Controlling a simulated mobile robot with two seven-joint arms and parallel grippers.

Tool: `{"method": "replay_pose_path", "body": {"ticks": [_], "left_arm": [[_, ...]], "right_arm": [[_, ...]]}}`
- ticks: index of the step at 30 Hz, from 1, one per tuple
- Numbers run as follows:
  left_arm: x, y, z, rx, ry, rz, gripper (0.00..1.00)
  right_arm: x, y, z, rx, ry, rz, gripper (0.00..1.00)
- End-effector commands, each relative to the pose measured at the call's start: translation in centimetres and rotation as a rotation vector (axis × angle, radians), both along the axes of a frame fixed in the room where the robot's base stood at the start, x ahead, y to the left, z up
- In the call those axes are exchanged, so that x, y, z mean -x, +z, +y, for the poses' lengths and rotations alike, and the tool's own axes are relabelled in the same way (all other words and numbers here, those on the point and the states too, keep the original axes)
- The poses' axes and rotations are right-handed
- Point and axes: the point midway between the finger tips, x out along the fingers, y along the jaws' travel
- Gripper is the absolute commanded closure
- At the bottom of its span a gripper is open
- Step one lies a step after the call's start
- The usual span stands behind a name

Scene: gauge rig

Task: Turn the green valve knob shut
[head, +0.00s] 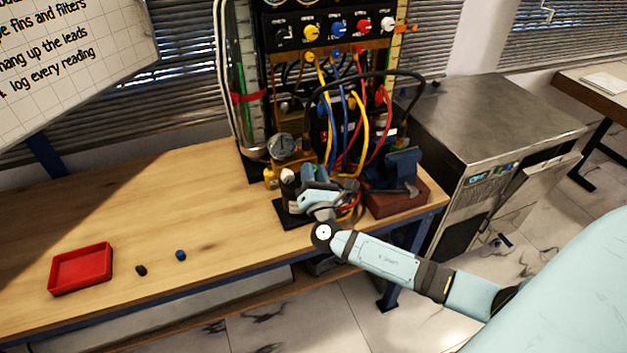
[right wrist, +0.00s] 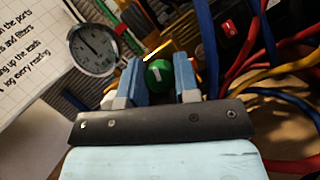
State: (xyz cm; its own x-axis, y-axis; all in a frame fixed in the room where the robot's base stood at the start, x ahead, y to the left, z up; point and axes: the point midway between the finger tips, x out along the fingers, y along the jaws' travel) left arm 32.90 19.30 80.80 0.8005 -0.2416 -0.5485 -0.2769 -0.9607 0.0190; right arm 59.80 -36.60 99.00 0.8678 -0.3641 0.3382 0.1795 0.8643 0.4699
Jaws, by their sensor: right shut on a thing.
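The green valve knob (right wrist: 158,75) is round, with a pale mark on its face, and sits between the two blue fingers of my right gripper (right wrist: 160,78) in the right wrist view. The fingers are shut on it from both sides. In the head view my right gripper (head: 312,174) reaches the front of the rig, and the knob is hidden behind it there. My left gripper is not in view.
A round gauge (head: 283,147) stands left of the gripper, also in the right wrist view (right wrist: 93,48). Yellow, blue and red leads (head: 357,120) hang close behind. A blue vise (head: 403,165) is to the right. A red tray (head: 81,268) lies on the bench at left.

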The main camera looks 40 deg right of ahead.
Motion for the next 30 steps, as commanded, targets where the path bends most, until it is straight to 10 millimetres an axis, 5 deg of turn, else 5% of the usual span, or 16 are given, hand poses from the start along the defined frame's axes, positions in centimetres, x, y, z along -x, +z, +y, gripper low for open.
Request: {"method": "replay_pose_path", "body": {"ticks": [9, 30], "left_arm": [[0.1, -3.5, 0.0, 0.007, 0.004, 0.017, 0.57], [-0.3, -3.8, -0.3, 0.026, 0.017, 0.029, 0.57]], "right_arm": [[0.1, -0.4, 0.1, -0.299, -0.001, -0.063, 0.94], [0.0, 0.0, 0.1, -0.936, -0.002, -0.193, 0.94]]}}
